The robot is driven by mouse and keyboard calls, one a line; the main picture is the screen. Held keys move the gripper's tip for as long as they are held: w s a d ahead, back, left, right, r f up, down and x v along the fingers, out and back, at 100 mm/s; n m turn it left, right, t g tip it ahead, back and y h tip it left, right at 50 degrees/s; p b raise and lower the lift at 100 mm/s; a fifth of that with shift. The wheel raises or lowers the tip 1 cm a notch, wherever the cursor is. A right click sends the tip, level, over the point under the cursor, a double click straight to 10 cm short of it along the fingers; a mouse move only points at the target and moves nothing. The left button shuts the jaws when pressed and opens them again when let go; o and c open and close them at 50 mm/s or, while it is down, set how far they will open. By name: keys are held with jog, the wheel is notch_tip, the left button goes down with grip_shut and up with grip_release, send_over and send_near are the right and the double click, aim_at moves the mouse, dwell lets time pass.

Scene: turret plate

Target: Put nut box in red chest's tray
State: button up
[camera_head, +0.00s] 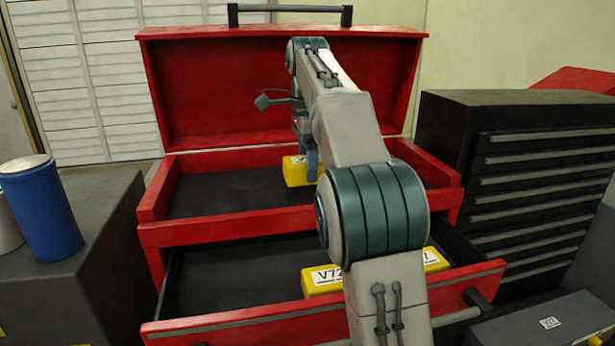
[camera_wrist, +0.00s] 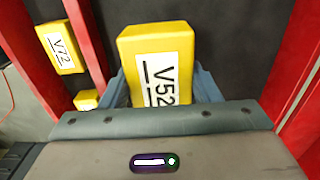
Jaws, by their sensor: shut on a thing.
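A yellow box labelled V52 (camera_wrist: 155,60) is between the two blue-grey fingers of my gripper (camera_wrist: 162,88) in the wrist view. The gripper is shut on it. In the head view this yellow box (camera_head: 294,172) shows inside the upper tray of the red chest (camera_head: 225,193), with my gripper (camera_head: 311,160) at its right side and my arm hiding part of it. Whether the box touches the tray floor cannot be told. The frames do not show which label means nut box.
The chest's lower drawer (camera_head: 225,318) is pulled out. It holds a yellow box labelled V72 (camera_head: 320,281) and another yellow box (camera_head: 434,260), partly behind my arm. The lid (camera_head: 215,90) stands open. A blue can (camera_head: 42,210) stands left; a black drawer cabinet (camera_head: 535,170) stands right.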

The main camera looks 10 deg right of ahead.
jog(key=shift+f, duration=1.95)
jog(key=shift+f, duration=0.15)
jog(key=o, duration=1.2)
jog(key=shift+r, duration=3.85)
